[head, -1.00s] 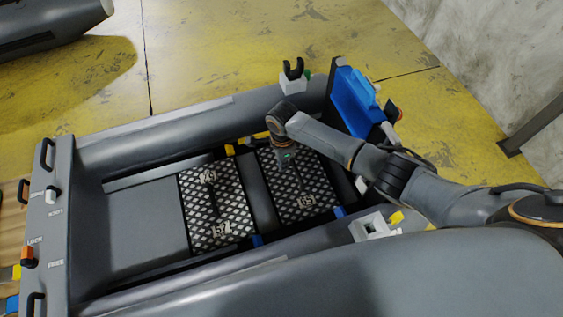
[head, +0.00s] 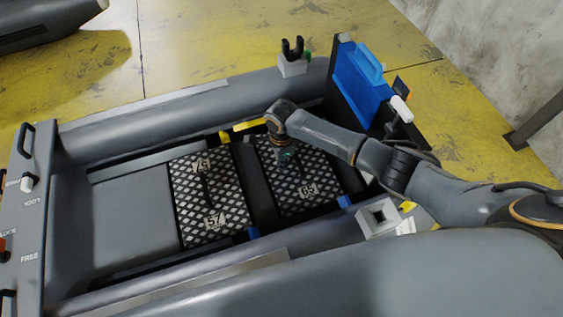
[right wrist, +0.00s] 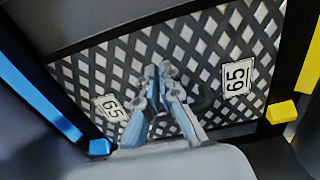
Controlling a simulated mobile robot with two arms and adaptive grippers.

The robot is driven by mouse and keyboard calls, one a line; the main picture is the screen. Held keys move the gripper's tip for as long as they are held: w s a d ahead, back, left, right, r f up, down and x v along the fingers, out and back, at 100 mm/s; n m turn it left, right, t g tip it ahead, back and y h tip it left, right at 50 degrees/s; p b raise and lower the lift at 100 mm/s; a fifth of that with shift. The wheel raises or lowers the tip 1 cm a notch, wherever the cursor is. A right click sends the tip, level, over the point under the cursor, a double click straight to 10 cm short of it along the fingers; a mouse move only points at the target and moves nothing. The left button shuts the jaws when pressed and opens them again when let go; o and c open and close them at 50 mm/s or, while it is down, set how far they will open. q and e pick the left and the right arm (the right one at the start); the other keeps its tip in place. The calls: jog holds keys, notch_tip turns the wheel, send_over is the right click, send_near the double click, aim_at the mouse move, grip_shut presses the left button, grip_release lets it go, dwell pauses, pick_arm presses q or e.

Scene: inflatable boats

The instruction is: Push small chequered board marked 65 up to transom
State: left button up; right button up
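The small chequered board marked 65 (head: 318,172) lies flat in the boat floor, black and white diamonds with a dark handle strip. It fills much of the right wrist view (right wrist: 95,65), with two 65 labels. The transom (head: 342,75) is the dark upright panel at the boat's right end; some dark floor lies between it and the board. My right gripper (head: 287,158) is low over the board's middle. In the right wrist view its fingers (right wrist: 160,72) are nearly together; no object shows between them. Handle contact is unclear. My left gripper is out of view.
A second chequered board marked 57 (head: 205,200) lies left of it, past a dark gap. Grey side tubes (head: 190,112) flank the floor. A blue piece (head: 365,85) is on the transom. Yellow (right wrist: 283,112) and blue (right wrist: 100,147) pieces lie beside the board.

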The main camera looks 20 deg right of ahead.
aim_at(302, 157)
jog(key=shift+f+b, duration=0.35)
jog(key=shift+f, duration=0.3)
jog(key=shift+d+r+p, duration=0.3)
jog(key=shift+d+p, duration=0.35)
jog(key=shift+d, duration=0.45)
jog(key=shift+w+d+p, duration=0.1)
jog(key=shift+d+p, duration=1)
jog(key=shift+d, duration=1.55)
jog(key=shift+d+f, duration=0.15)
jog(key=shift+d, duration=0.5)
jog(key=shift+a+p, duration=0.55)
jog(key=shift+a, duration=0.55)
pick_arm(q)
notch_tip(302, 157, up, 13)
jog(key=p, duration=1)
pick_arm(e)
notch_tip(302, 157, up, 9)
